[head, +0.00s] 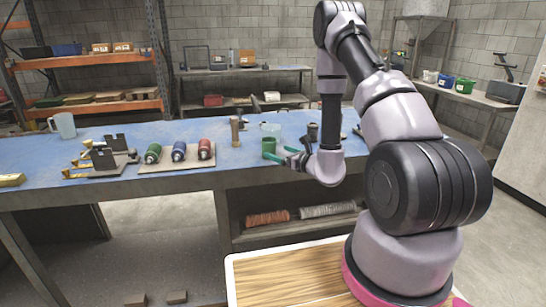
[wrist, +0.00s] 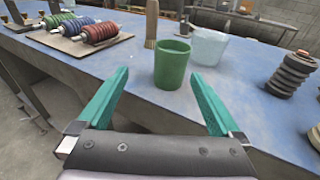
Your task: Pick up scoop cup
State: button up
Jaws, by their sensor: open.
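A green cup (wrist: 172,66), the likeliest scoop cup, stands upright on the blue table, and it also shows in the head view (head: 268,146). My gripper (wrist: 160,74) is open, with its two green fingers spread and pointing toward the cup. In the wrist view the cup appears between the fingertips, a little beyond them, and nothing is held. In the head view my gripper (head: 289,150) is at the table's front edge, close to the cup. Whether a finger touches the cup cannot be told.
A translucent container (wrist: 209,47) stands right behind the cup. A wooden-coloured post (wrist: 151,25) is behind it to the left. A dark ribbed piece (wrist: 291,74) stands to the right. A board (head: 177,158) with ribbed green, blue and red pieces lies left. The blue tabletop (head: 225,170) nearby is clear.

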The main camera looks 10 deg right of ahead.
aim_at(273, 152)
jog(key=shift+m+h, duration=0.4)
jog(key=shift+h, duration=0.2)
jog(key=x, duration=0.3)
jog(key=d+f+x, duration=0.1)
jog(key=x, duration=0.5)
jog(key=shift+w+f, duration=0.45)
jog(key=shift+w, duration=0.05)
jog(key=shift+c, duration=0.3)
jog(key=c, duration=1.5)
